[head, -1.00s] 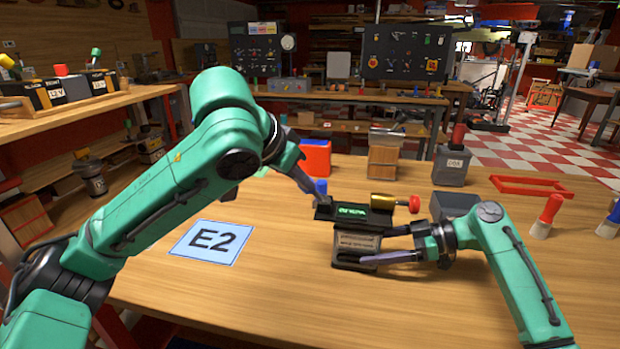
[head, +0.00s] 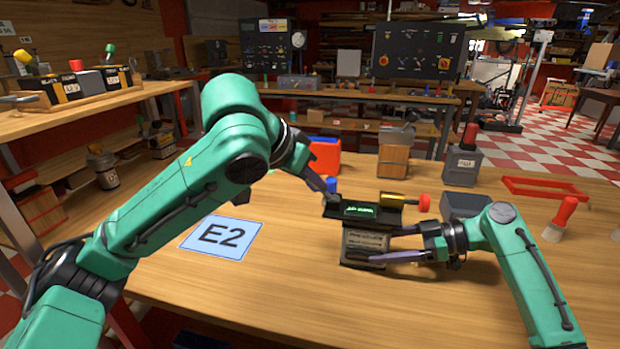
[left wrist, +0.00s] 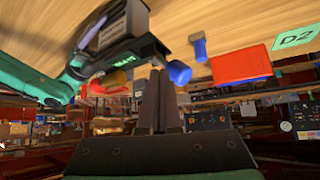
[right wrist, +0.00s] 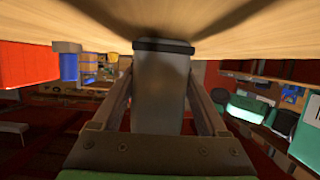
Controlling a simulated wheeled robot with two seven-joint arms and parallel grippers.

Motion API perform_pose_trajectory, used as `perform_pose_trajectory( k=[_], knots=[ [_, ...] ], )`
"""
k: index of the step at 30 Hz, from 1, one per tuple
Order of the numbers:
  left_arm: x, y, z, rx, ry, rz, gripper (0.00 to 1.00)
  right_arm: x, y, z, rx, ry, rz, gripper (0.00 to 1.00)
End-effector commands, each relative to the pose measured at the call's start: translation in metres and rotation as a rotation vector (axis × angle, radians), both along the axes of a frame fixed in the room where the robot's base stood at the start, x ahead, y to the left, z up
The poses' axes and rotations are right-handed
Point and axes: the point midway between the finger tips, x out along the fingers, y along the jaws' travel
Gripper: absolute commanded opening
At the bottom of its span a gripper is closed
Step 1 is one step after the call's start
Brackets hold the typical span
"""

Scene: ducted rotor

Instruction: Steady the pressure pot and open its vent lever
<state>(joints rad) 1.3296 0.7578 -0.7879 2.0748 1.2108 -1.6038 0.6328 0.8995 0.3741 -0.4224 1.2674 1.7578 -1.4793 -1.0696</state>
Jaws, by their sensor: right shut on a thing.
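The pressure pot stands upright on the table, with a grey labelled body (head: 366,241), a black top with a lit green display (head: 360,210), a brass cylinder and a red knob (head: 424,202). A blue knob (head: 331,184) shows at the top's left end, partly behind my left gripper (head: 329,198); it also shows in the left wrist view (left wrist: 180,72). My left gripper's fingers are together, close beside this knob; contact is unclear. My right gripper (head: 372,245) is shut on the pot's body from the right; the body fills its fingers in the right wrist view (right wrist: 162,85).
A blue E2 card (head: 221,237) lies left on the table. Behind the pot stand a red box (head: 324,157), a wooden block (head: 394,160) and a grey canister (head: 462,165). A grey box (head: 465,205) and red frame (head: 545,188) lie to the right. The front table is clear.

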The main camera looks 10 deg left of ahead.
Motion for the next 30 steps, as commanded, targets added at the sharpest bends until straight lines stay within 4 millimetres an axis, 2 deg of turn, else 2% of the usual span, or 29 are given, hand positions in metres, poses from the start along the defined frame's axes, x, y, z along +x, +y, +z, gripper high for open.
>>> perform_pose_trajectory(
  k=[7,12,15,21,25,30],
  knots=[
    [-0.005,-0.009,0.002,-0.001,-0.004,-0.004,0.00,0.000,0.000,-0.002,-0.005,0.003,0.001,0.27],
    [-0.031,-0.028,0.021,0.001,-0.005,-0.006,0.00,0.000,0.000,-0.002,-0.005,0.003,0.001,0.27],
    [-0.048,-0.005,0.039,-0.001,-0.006,0.004,0.00,0.000,0.000,-0.002,-0.005,0.003,0.000,0.27],
    [-0.079,0.023,0.067,0.000,-0.005,0.002,0.00,0.000,0.000,-0.002,-0.004,0.003,0.000,0.27],
    [-0.088,0.031,0.074,0.001,-0.002,0.000,0.00,0.000,0.000,-0.002,-0.004,0.003,0.000,0.27],
    [-0.089,0.032,0.075,0.001,-0.001,0.000,0.00,0.000,0.000,-0.002,-0.003,0.002,0.000,0.27]
  ],
)
